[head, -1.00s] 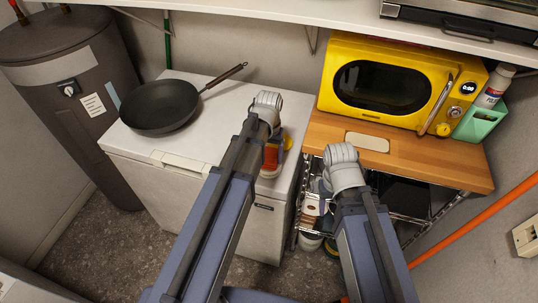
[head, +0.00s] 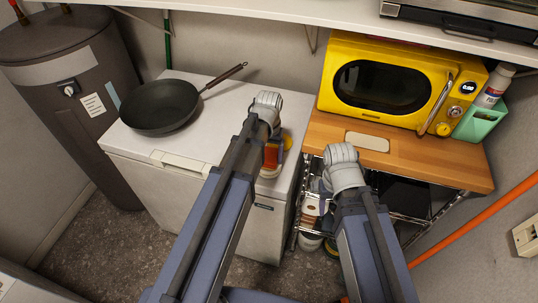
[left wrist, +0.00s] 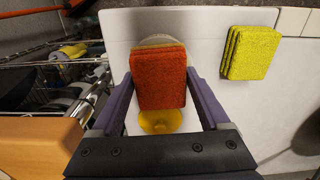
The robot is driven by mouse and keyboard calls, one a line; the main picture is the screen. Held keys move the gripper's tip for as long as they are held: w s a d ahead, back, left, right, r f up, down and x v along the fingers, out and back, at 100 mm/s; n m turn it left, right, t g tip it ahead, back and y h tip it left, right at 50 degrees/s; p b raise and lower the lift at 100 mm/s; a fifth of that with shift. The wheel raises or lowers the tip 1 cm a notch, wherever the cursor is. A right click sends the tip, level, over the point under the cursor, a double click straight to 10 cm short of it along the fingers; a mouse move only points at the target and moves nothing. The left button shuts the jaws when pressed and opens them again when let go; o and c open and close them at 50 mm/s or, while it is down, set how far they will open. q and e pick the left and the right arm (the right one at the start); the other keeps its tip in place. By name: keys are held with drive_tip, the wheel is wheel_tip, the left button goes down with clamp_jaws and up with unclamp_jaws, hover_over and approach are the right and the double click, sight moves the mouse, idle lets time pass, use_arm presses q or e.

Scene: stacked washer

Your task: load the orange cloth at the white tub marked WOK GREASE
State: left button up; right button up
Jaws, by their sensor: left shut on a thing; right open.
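My left gripper (left wrist: 159,88) is shut on the orange cloth (left wrist: 158,75), a thick block with its edges between the two fingers. In the head view the cloth (head: 271,154) is partly hidden by my left arm, over the front right corner of the white chest. A pale round tub (left wrist: 155,41) shows just beyond the cloth in the left wrist view, mostly covered by it; no marking is readable. In the head view its pale rim (head: 268,172) shows just below the cloth. I cannot tell whether they touch. My right gripper (head: 324,187) is open, mostly hidden behind its wrist, beside the wire rack.
A stack of yellow cloths (left wrist: 250,52) and a yellow round thing (left wrist: 160,121) are near the left gripper. A black wok (head: 160,106) sits on the white chest (head: 230,85). A yellow microwave (head: 395,85) stands on the wooden rack top (head: 440,165) at right.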

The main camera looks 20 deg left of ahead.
sight(269, 155)
use_arm(q)
wheel_tip(269, 155, up, 7)
drive_tip(key=p, duration=0.7)
idle(0.3)
drive_tip(key=shift+f, duration=0.15)
wheel_tip(269, 155, down, 2)
drive_tip(key=shift+f+b, duration=0.1)
drive_tip(key=shift+b, duration=1)
drive_tip(key=shift+r, duration=0.2)
